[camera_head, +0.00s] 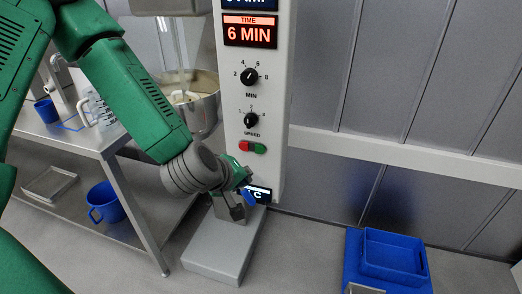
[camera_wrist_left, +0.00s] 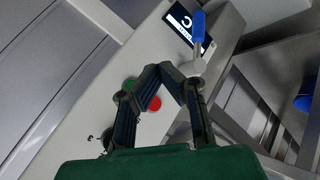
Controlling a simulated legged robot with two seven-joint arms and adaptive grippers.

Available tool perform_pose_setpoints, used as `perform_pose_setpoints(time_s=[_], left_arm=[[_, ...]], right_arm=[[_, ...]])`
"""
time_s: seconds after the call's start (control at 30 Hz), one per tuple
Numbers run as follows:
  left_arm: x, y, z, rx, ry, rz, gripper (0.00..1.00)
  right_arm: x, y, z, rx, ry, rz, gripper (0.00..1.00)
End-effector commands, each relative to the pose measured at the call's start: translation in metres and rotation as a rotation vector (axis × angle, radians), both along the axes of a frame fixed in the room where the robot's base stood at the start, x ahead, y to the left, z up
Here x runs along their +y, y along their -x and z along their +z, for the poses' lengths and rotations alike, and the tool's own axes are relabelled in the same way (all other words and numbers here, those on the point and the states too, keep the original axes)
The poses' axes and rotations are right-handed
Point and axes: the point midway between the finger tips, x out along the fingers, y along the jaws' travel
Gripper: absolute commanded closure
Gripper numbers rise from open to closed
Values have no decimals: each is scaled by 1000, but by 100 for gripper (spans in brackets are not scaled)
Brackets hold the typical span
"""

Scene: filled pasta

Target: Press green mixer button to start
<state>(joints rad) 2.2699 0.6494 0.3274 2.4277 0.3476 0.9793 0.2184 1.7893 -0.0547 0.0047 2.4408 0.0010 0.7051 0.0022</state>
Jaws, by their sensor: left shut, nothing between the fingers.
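The mixer column (camera_head: 231,110) is a tall white panel. Its green button (camera_head: 260,149) sits right of a red button (camera_head: 245,146), below the speed knob (camera_head: 251,120). My left gripper (camera_head: 244,186) is just below and left of the buttons, in front of the column's lower part. In the left wrist view my left gripper's fingers (camera_wrist_left: 168,68) are shut and empty. There the green button (camera_wrist_left: 129,82) is partly hidden by the left finger, and the red button (camera_wrist_left: 154,103) shows between the fingers. I cannot tell whether the gripper touches the panel.
A lever with a blue handle (camera_wrist_left: 198,28) and a small display (camera_wrist_left: 179,22) are close to my fingers. The steel mixer bowl (camera_head: 200,103) is left of the column. A metal table (camera_head: 132,148) stands further left. A blue crate (camera_head: 393,256) sits on the right.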

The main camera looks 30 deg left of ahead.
Motion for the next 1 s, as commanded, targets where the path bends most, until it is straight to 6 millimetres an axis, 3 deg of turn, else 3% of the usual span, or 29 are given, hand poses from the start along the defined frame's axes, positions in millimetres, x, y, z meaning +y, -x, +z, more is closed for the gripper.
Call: perform_pose_setpoints(time_s=[0.6,1.0], left_arm=[[18,-71,1,-1,-1,1,100],[20,-83,0,1,0,-1,100]], right_arm=[[0,0,7,0,0,0,60],[0,0,9,0,0,0,60]])
